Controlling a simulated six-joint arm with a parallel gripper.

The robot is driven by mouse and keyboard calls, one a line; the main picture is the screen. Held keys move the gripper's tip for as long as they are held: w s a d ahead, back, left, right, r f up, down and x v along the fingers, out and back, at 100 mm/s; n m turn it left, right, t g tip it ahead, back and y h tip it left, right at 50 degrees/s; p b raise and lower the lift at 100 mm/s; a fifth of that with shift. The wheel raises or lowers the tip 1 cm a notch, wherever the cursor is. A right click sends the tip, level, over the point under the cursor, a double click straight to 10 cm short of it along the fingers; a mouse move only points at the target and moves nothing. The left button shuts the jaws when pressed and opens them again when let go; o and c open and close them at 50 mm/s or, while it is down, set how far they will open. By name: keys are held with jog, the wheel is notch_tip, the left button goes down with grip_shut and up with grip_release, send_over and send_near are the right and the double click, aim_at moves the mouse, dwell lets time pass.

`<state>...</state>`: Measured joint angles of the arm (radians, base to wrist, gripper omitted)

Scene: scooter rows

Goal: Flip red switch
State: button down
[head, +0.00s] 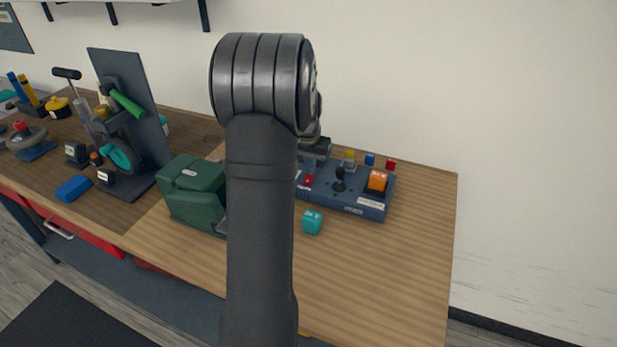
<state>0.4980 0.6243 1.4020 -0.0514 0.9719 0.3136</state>
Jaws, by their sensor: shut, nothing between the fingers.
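A blue-grey control panel (345,203) lies on the right part of the wooden bench. A small red switch (308,180) stands on its left part, close to my arm's outline. My arm hides the panel's left end. My gripper (316,151) shows only in part behind my arm, over the back left of the panel and just behind the red switch. It is shut and empty. Its fingertips are hard to make out, and I cannot tell whether they touch the switch.
The panel also bears a black joystick (339,180) and an orange rocker (377,181). A teal cube (312,222) lies in front of it. A green case (192,192) stands left of my arm. Several tools crowd the bench's left. The front right bench top is clear.

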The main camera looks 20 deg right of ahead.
jog(key=shift+f, duration=0.4)
jog(key=shift+r, duration=3.5)
jog(key=shift+f, duration=3.5)
notch_tip(320, 180, up, 14)
jog(key=s+a+m, duration=0.1)
jog(key=a+m, duration=0.1)
jog(key=m, duration=0.8)
jog(key=shift+s+f+m, duration=0.2)
jog(key=shift+s+m, duration=0.15)
jog(key=shift+m, duration=0.05)
